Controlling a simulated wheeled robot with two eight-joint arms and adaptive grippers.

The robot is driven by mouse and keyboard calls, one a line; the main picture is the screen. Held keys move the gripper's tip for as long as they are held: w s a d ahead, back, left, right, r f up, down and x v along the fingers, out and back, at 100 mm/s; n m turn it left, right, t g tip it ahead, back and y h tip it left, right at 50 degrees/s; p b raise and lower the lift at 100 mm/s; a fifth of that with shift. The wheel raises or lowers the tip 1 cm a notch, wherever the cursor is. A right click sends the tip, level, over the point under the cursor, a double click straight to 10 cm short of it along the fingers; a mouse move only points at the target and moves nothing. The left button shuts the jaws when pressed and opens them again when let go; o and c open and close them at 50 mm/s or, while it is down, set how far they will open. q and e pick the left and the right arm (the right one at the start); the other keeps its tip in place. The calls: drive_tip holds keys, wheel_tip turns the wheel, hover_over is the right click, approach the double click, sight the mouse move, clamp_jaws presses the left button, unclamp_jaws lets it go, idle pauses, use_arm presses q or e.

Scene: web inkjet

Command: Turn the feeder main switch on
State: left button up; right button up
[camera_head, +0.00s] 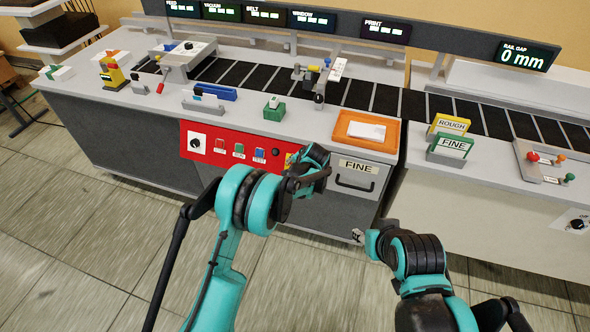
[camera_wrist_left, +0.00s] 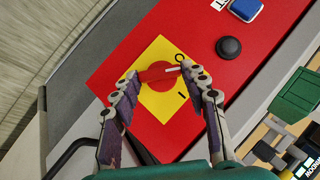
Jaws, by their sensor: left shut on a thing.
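The feeder main switch is a red rotary knob (camera_wrist_left: 158,78) on a yellow square plate (camera_wrist_left: 160,108), set in the red panel (camera_wrist_left: 215,85). In the left wrist view my left gripper (camera_wrist_left: 159,73) has its two fingertips on opposite ends of the knob's bar, shut on it. The bar's white line points near the round O mark; a short I mark lies below it. In the head view my left gripper (camera_head: 318,166) covers most of the switch, with a bit of yellow plate showing. My right gripper (camera_head: 360,238) is low before the cabinet; its finger opening is unclear.
The red panel also carries a black knob (camera_head: 195,143) and several buttons. The FINE drawer (camera_head: 355,180) with its handle is right of my left gripper. An orange tray (camera_head: 343,128) and a green-based button block (camera_head: 274,110) sit on the counter above. The floor in front is clear.

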use_arm(q)
drive_tip(key=m+t+b, duration=0.1)
drive_tip(key=m+t+y+b, duration=0.1)
drive_tip(key=m, duration=0.1)
drive_tip(key=f+m+t+y+b, duration=0.1)
drive_tip(key=b, duration=0.1)
drive_tip(key=shift+s+d+m, duration=0.25)
drive_tip(key=shift+m, duration=0.15)
drive_tip(key=shift+m+t+y+b, duration=0.35)
drive_tip(key=shift+m+t+y, duration=0.05)
drive_tip(key=shift+m+t, duration=0.2)
drive_tip(key=shift+s+f+m+t, duration=0.1)
drive_tip(key=shift+s+m+t, duration=0.05)
drive_tip(key=shift+m+t, duration=0.75)
drive_tip(key=shift+m, duration=0.3)
drive_tip(key=o, duration=1.2)
drive_tip(key=shift+c, duration=0.2)
